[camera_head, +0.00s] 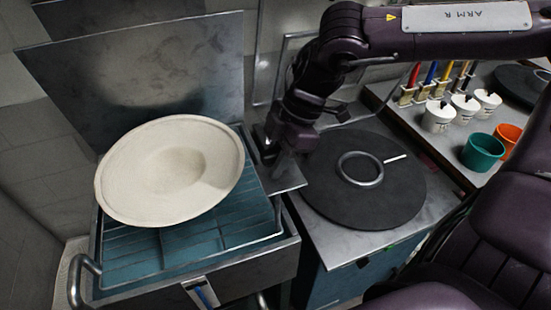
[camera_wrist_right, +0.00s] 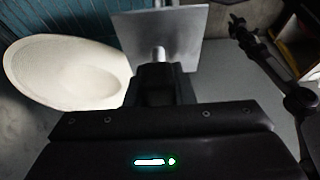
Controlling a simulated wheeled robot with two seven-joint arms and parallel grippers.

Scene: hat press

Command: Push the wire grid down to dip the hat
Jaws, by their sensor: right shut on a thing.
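The cream wide-brimmed hat (camera_head: 172,170) lies tilted over the wire grid (camera_head: 140,262), and its brim hides part of the grid. The grid sits at the top of a metal vat with blue inside (camera_head: 262,272). My right gripper (camera_head: 274,157) is at the vat's back right, beside the hat. In the right wrist view my right gripper (camera_wrist_right: 160,68) is shut on a short metal rod (camera_wrist_right: 159,53) joined to a flat grey plate (camera_wrist_right: 172,30). The hat shows at left there (camera_wrist_right: 65,72), apart from the fingers.
A raised metal lid (camera_head: 190,70) stands behind the vat. A round dark plate (camera_head: 400,205) with a metal ring lies on the counter to the right. White cups (camera_head: 440,116), a teal cup (camera_head: 478,152) and an orange cup (camera_head: 508,137) stand on the right-hand table.

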